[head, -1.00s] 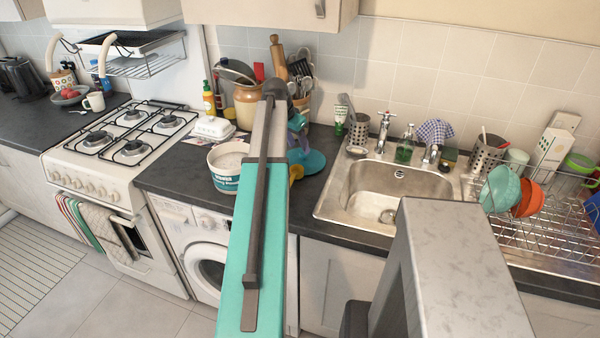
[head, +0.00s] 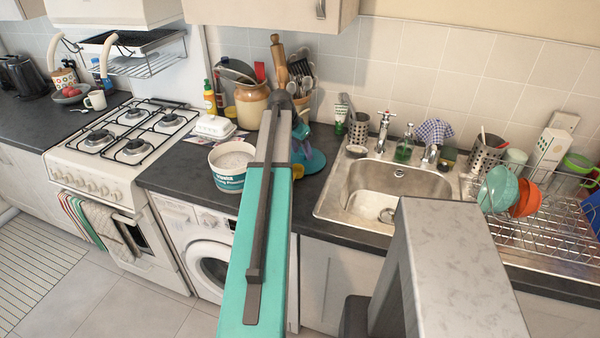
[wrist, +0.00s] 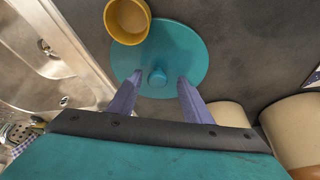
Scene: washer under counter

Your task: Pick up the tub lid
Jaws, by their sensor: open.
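The tub lid (wrist: 190,55) is a flat, round teal disc with a small knob, lying on the dark counter in the wrist view. In the head view its right part (head: 315,161) shows beside my arm, which hides the rest. My gripper (wrist: 159,78) is open and empty, with a purple finger on either side of the knob in the picture. I cannot tell how far above the lid the fingertips are. A white tub with a teal label (head: 228,178) stands on the counter left of my arm.
A small yellow cup (wrist: 127,18) overlaps the lid's edge in the wrist view. A sink (head: 385,190) lies to the right. A brown jar (head: 251,104) and a utensil holder (head: 302,103) stand behind, and a white butter dish (head: 214,128) stands behind the tub.

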